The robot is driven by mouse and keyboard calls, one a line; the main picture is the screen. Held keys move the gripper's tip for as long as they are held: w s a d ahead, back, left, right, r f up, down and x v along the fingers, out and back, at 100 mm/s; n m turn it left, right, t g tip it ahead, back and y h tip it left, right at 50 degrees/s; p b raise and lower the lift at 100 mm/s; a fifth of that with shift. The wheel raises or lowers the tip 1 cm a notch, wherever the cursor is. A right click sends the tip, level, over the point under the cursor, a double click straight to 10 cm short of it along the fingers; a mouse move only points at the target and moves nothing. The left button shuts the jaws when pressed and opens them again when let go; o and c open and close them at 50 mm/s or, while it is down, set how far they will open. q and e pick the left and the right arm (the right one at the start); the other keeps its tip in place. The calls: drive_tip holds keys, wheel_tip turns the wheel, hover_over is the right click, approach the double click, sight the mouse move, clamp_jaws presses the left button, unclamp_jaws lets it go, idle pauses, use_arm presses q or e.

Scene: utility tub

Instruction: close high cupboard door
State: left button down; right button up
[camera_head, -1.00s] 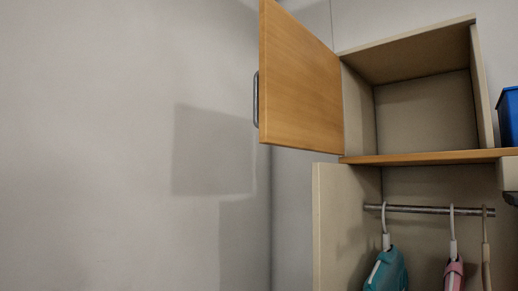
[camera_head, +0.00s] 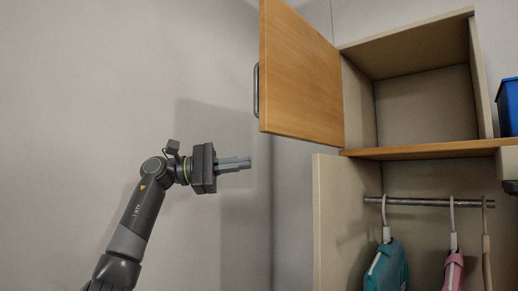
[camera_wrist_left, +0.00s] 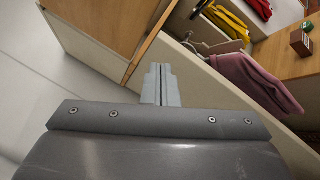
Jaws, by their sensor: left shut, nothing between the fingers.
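The high cupboard door (camera_head: 300,75) is a wooden panel standing wide open, hinged at the left side of the empty upper cupboard (camera_head: 425,105). Its grey bar handle (camera_head: 256,90) is on the door's left edge. My left gripper (camera_head: 248,163) is below and a little left of the door, apart from it, with its fingers shut, empty and pointing right. In the left wrist view the shut fingers (camera_wrist_left: 161,84) point toward the wooden furniture.
Below the shelf (camera_head: 430,153), a rail (camera_head: 430,201) holds teal clothing (camera_head: 387,268) and pink clothing (camera_head: 454,272) on hangers. A pale side panel (camera_head: 332,225) stands right of my gripper. A blue box (camera_head: 508,107) sits at the right. The wall side at left is clear.

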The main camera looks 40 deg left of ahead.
use_arm(q)
drive_tip(key=s+a+r+m+y, duration=0.1)
drive_tip(key=s+r+m+y, duration=0.4)
drive_tip(key=s, duration=0.7)
drive_tip(key=w+d+h+p, duration=0.2)
drive_tip(key=w+d, duration=0.6)
drive_tip(key=d, duration=0.2)
drive_tip(key=shift+d+r+n+t, duration=0.25)
drive_tip(key=shift+d+n+t, duration=0.05)
drive_tip(key=shift+d+t, duration=0.1)
drive_tip(key=shift+w, duration=0.1)
drive_tip(key=shift+h, duration=0.4)
